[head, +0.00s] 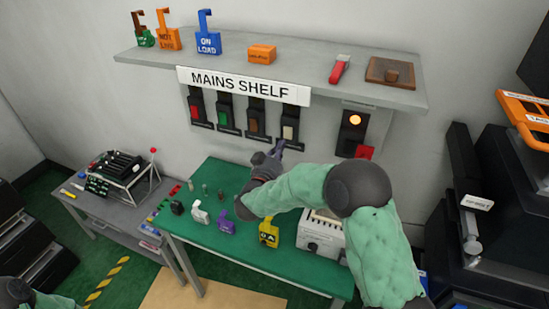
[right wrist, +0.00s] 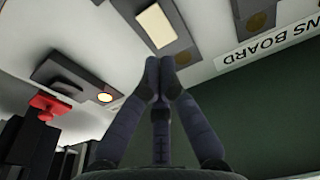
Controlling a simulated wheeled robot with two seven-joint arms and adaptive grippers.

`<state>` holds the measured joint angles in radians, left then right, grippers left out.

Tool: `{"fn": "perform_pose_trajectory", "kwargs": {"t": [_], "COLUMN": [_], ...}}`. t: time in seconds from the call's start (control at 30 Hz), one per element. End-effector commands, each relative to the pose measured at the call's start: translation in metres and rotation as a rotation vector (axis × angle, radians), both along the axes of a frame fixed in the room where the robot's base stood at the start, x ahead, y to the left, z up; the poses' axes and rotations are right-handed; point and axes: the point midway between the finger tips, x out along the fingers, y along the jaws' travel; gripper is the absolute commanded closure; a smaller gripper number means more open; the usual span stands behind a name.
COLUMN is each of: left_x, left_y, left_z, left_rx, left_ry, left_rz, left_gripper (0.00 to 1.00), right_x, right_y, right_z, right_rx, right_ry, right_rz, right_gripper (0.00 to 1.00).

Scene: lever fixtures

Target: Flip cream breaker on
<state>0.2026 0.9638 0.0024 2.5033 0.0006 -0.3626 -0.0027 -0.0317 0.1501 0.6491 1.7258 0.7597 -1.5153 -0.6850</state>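The cream breaker (head: 289,131) is the rightmost of the row of breakers under the shelf sign; its pale rocker (right wrist: 155,27) shows near the top of the right wrist view. Its switch position is hard to tell. My right gripper (head: 277,148) is just below and left of it in the head view. In the right wrist view its fingertips (right wrist: 160,67) meet, with nothing visible between them, close to the breaker's housing. I cannot tell whether they touch it. My left gripper is out of view; only part of my left arm shows at bottom left.
Red (head: 195,112), green (head: 224,117) and brown (head: 253,121) breakers stand left of the cream one. A lamp box (head: 353,127) with a lit orange lamp and red piece is to the right. The shelf (head: 300,65) overhangs; a cluttered green table (head: 212,172) is below.

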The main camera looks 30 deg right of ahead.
Motion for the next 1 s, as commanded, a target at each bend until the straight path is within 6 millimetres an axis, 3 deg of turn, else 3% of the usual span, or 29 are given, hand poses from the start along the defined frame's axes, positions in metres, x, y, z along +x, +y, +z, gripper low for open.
{"fn": "perform_pose_trajectory", "kwargs": {"t": [0.3, 0.9, 1.0], "left_x": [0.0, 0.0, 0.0], "left_y": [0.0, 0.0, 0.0], "left_z": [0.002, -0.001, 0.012], "left_rx": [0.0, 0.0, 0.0], "left_ry": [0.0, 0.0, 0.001], "left_rz": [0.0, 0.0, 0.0], "left_gripper": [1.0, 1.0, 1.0], "right_x": [0.028, 0.038, 0.04], "right_y": [-0.034, -0.046, -0.047], "right_z": [0.005, 0.009, 0.016], "right_rx": [0.0, 0.003, 0.031], "right_ry": [0.001, 0.001, 0.027], "right_rz": [-0.001, -0.001, 0.0], "right_gripper": [1.0, 1.0, 1.0]}}
